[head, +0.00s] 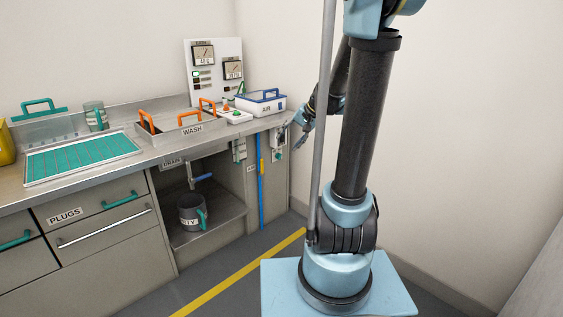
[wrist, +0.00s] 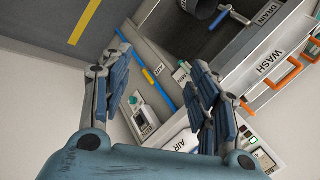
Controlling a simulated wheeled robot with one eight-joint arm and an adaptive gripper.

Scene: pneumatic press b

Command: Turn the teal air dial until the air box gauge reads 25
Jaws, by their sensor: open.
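The box's gauge is too small to read in either view. My gripper (head: 296,128) is open and empty, just right of the box. In the wrist view its fingers (wrist: 162,60) are spread apart, and I see no contact with the dial.
A white bin (head: 261,107) marked AIR with a blue handle stands on the counter above. A second small pale box (head: 239,150) and a blue vertical pipe (head: 261,190) are to the left. A wall gauge panel (head: 215,72) stands behind. The floor in front is clear.

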